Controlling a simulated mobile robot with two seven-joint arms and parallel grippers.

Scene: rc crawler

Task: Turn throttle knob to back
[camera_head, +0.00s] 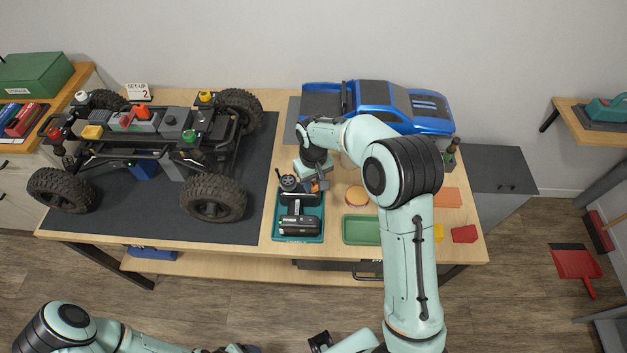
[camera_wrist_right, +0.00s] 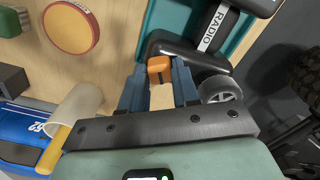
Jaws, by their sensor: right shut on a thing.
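The black radio (camera_head: 299,222) lies in a teal tray (camera_head: 277,236) at the front middle of the table; in the right wrist view its RADIO label (camera_wrist_right: 212,32) shows at the upper right. The orange throttle knob (camera_wrist_right: 158,66) is between the blue fingertips of my right gripper (camera_wrist_right: 158,80), at the radio's near end. My right gripper is shut on the knob; in the head view it (camera_head: 317,184) is at the back right of the radio, and the wrist partly hides it. My left arm lies low at the bottom left; its gripper is mostly cut off by the bottom edge.
A crawler chassis (camera_head: 150,135) with big tyres stands on a dark mat at the left. A blue truck body (camera_head: 385,98) lies behind my right arm. An orange-topped round tub (camera_head: 356,196) and a green tray (camera_head: 361,240) are right of the radio.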

